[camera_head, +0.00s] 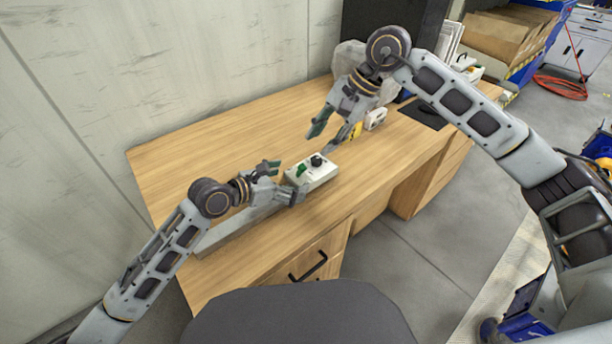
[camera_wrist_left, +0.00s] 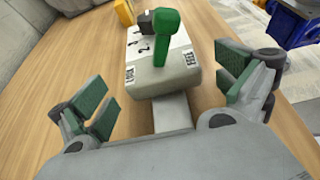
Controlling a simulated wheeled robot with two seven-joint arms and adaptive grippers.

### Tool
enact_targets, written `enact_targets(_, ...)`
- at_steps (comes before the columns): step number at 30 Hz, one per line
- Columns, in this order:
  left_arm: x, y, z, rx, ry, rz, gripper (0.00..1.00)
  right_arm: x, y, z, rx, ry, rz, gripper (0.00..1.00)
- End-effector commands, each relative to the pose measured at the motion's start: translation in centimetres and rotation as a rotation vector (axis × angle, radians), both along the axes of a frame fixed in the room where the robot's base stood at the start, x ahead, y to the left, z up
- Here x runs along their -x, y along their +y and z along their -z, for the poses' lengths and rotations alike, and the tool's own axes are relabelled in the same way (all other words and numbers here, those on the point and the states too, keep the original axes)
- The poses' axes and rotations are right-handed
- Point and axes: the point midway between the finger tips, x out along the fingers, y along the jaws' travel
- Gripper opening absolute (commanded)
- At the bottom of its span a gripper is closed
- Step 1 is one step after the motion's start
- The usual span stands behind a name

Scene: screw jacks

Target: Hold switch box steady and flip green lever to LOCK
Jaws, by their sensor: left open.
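The switch box (camera_head: 318,178) is a pale box on the wooden table, with a green lever (camera_head: 301,169) and a black knob (camera_head: 317,160) on top. In the left wrist view the box (camera_wrist_left: 165,80) has a LOCK label at its left and a FREE label at its right. The green lever (camera_wrist_left: 165,42) stands up between them; I cannot tell its exact setting. My left gripper (camera_head: 284,180) is open at the box's left end, its fingers spread, not closed on it. My right gripper (camera_head: 327,136) is open and empty, above the table just beyond the box.
The wooden table (camera_head: 200,155) is clear at its left and back. A small white device (camera_head: 376,118) and a yellow item (camera_head: 355,130) stand beyond my right gripper. A black mat (camera_head: 424,114) lies farther right. A wall runs along the back left.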

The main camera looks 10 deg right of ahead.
Motion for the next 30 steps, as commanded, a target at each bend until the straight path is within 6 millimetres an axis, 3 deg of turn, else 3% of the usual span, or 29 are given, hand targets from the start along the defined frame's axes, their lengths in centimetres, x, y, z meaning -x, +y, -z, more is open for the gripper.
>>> enact_targets(15,-2.8,-4.2,2.0,0.000,-0.001,0.000,1.00,0.0,0.0,0.0,0.000,0.000,0.000,0.36)
enact_targets(30,-3.3,-4.9,2.4,0.000,-0.001,0.000,1.00,0.0,0.0,0.0,0.000,0.000,0.000,0.36)
